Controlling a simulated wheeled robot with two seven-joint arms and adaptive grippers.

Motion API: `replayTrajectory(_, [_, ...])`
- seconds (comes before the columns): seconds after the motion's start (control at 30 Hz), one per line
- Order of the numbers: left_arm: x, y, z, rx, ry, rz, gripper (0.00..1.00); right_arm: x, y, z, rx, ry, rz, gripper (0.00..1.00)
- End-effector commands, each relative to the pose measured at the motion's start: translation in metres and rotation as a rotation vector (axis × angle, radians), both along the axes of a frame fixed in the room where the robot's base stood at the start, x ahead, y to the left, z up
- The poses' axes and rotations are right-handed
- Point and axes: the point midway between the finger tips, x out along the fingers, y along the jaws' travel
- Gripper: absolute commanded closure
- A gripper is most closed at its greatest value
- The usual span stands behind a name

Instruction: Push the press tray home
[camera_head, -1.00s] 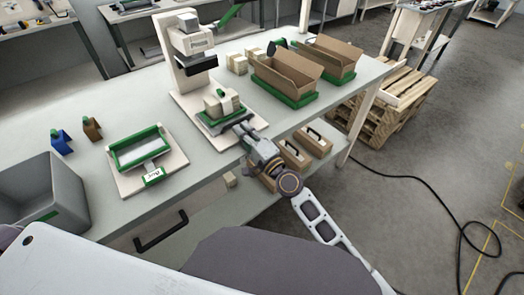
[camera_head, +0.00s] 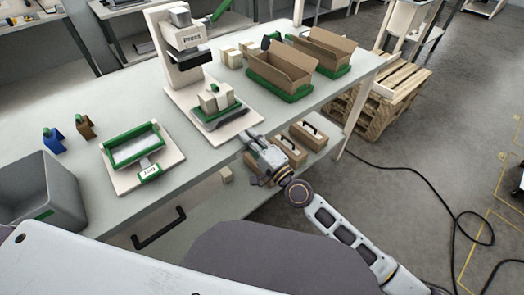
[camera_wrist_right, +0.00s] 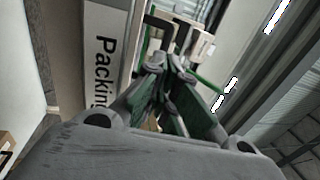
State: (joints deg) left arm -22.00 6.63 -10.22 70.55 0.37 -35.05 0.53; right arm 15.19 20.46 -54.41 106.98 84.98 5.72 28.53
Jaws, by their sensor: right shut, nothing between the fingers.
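The white press (camera_head: 178,55) stands on the bench, its dark head raised above its pale base plate (camera_head: 242,121). The press tray (camera_head: 226,117), green with a dark front bar, sits on that plate toward the front, with pale blocks (camera_head: 215,97) on it. The tray appears forward of the spot under the head. My right gripper (camera_head: 248,134) is shut and empty, at the bench's front edge just in front of the tray and apparently clear of it. Its closed fingers show in the right wrist view (camera_wrist_right: 168,68). My left gripper is not in view.
Left of the press is a green-framed tray (camera_head: 133,146) on a board, with a grey bin (camera_head: 38,192) and small blue and brown items beyond. Cardboard boxes in green trays (camera_head: 286,91) stand to the right. Below the bench are brown drawers or boxes with handles.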

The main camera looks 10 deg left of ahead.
Motion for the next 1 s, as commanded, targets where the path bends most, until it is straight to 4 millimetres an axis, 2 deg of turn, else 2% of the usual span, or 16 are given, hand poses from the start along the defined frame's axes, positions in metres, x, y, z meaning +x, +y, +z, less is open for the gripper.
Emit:
replayTrajectory(0.6, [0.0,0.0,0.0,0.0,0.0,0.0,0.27,-0.029,-0.037,-0.01,-0.002,0.0,0.0,1.0])
replayTrajectory(1.0, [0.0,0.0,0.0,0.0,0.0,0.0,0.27,-0.038,-0.048,-0.012,0.001,0.002,0.0,1.0])
